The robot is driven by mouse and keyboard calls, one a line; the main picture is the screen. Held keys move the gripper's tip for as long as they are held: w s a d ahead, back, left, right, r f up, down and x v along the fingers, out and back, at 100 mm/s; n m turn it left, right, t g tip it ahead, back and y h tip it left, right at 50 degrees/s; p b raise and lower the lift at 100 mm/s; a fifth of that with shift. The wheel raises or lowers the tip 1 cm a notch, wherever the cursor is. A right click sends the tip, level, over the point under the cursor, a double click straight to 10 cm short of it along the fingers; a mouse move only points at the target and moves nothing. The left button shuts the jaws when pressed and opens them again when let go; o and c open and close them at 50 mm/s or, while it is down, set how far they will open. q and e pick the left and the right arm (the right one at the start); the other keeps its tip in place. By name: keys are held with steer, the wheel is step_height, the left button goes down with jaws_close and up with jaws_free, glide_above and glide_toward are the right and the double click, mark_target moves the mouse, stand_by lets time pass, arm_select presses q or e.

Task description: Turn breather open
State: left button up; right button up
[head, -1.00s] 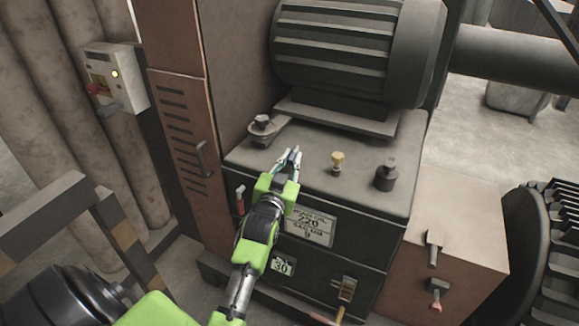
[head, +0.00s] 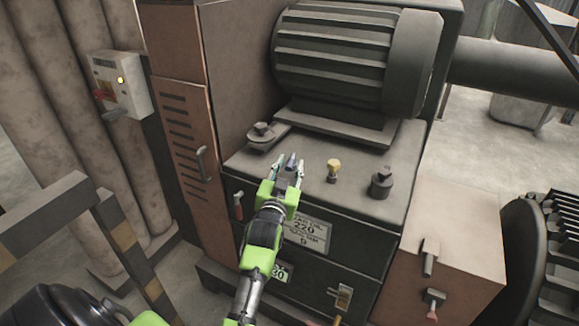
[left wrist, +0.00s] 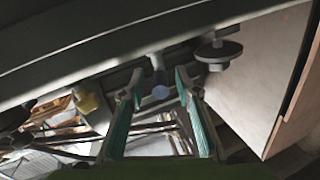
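My left gripper (head: 288,166) is over the top of the dark machine housing, with its two teal-lined fingers spread apart. A small grey-blue round fitting (head: 291,160) shows between the fingers. In the left wrist view the fitting (left wrist: 160,88) sits between the open fingers (left wrist: 158,86), with a gap on each side. No label shows which fitting is the breather. A yellow-topped fitting (head: 334,168) stands to the right of the gripper, and a dark capped one (head: 381,182) is farther right. My right gripper is not in view.
A large ribbed motor (head: 345,62) sits behind the fittings. A round dark cap (head: 262,133) is at the housing's back left. A plate (head: 306,235) marks the front face. A wall box (head: 118,85) with a lit lamp and a striped rail (head: 120,235) are at left.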

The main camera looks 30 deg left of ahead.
arm_select(q)
steer(key=v, duration=0.7)
steer(key=shift+s+d, duration=0.15)
steer(key=shift+s, duration=0.05)
